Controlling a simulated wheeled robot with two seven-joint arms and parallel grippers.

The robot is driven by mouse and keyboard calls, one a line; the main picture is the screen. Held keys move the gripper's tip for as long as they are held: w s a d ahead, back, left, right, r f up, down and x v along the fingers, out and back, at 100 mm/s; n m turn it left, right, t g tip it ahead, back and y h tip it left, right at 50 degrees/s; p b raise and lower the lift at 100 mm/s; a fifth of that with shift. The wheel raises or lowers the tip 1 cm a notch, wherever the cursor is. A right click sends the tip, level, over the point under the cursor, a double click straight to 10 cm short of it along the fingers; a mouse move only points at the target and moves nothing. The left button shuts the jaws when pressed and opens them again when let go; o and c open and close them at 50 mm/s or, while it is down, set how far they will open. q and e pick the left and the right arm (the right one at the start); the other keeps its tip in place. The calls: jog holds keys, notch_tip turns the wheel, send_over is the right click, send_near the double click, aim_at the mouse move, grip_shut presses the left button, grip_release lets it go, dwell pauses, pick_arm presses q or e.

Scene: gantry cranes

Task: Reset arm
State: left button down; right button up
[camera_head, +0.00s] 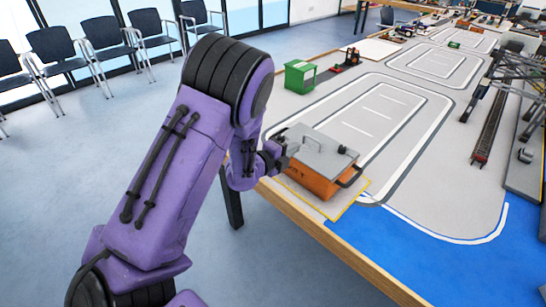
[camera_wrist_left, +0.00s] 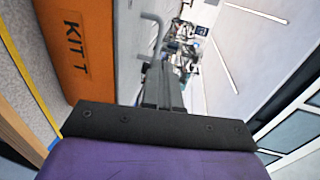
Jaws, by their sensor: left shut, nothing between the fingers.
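My left arm comes in from the left, purple with black joints. Its gripper (camera_head: 278,155) is at the left end of an orange box with a grey lid (camera_head: 324,184), on the table near its edge. In the left wrist view my left gripper (camera_wrist_left: 165,85) shows as narrow dark fingers, shut with nothing between them. The orange box side (camera_wrist_left: 80,45), with lettering on it, fills the left of that view, beside the fingers. I cannot tell whether the gripper touches the box. My right gripper is not in view.
The table (camera_head: 380,262) carries a printed road layout and a blue area. A green container (camera_head: 300,77) and a small forklift model (camera_head: 347,60) stand behind the box. Crane models (camera_head: 500,95) stand at the right. Chairs (camera_head: 105,40) line the window; the floor between is clear.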

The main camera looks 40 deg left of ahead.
pick_arm(q)
jog(key=s+a+n+y+b, duration=0.1)
jog(key=s+a+n+y, duration=0.1)
jog(key=s+n, duration=0.45)
jog(key=s+d+f+n+g+y, duration=0.1)
jog(key=s+f+n+g+y, duration=0.15)
jog(key=s+f+n, duration=0.4)
jog(key=s+d+f+n+g+y, duration=0.1)
jog(key=s+f+n+g, duration=0.25)
jog(key=f+n, duration=0.6)
jog(key=s+d+f+n+g, duration=0.1)
jog(key=s+d+f+g, duration=0.1)
jog(key=s+f, duration=0.4)
jog(key=s+d+f+n+g, duration=0.2)
jog(key=s+f, duration=0.5)
jog(key=s, duration=0.6)
jog(key=d+g, duration=0.1)
jog(key=g, duration=0.1)
jog(key=shift+f+g, duration=0.2)
jog(key=shift+g, duration=0.1)
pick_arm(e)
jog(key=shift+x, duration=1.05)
pick_arm(q)
jog(key=shift+w+n+h, duration=0.1)
jog(key=shift+n+h, duration=0.15)
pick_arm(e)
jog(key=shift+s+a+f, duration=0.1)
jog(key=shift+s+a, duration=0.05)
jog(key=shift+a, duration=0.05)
